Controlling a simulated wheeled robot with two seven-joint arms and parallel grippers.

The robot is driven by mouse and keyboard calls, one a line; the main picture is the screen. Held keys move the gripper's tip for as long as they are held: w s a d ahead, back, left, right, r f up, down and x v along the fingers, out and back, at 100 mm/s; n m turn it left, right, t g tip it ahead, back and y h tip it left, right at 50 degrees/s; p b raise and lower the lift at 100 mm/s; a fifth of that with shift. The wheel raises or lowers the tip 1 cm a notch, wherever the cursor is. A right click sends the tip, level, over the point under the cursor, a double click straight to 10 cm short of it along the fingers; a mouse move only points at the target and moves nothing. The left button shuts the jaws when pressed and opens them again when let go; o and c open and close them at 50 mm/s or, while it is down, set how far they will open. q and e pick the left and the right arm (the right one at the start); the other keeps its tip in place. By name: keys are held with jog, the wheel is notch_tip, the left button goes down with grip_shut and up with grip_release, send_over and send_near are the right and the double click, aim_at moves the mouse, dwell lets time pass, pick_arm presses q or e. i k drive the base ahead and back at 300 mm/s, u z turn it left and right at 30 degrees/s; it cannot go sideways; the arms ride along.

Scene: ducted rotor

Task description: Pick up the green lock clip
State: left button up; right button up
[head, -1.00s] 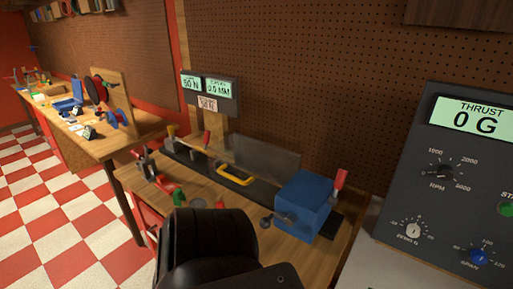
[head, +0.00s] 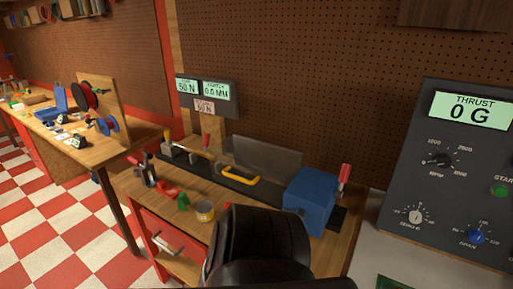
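A small green piece (head: 183,201) stands on the near wooden bench, between a red piece and a small round tin. It may be the green lock clip, but it is too small to tell. Neither gripper's fingers show in the head view. A large black rounded part, apparently one of my arm links, covers the front middle of the bench.
On the bench are a red piece (head: 166,189), a yellow-banded tin (head: 205,212), a blue block (head: 311,196) and a yellow handle (head: 240,175). The thrust console (head: 450,170) stands right.

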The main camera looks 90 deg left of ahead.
aim_at(183, 200)
jog(key=z, duration=0.05)
jog(key=k, duration=0.85)
jog(key=u, duration=1.75)
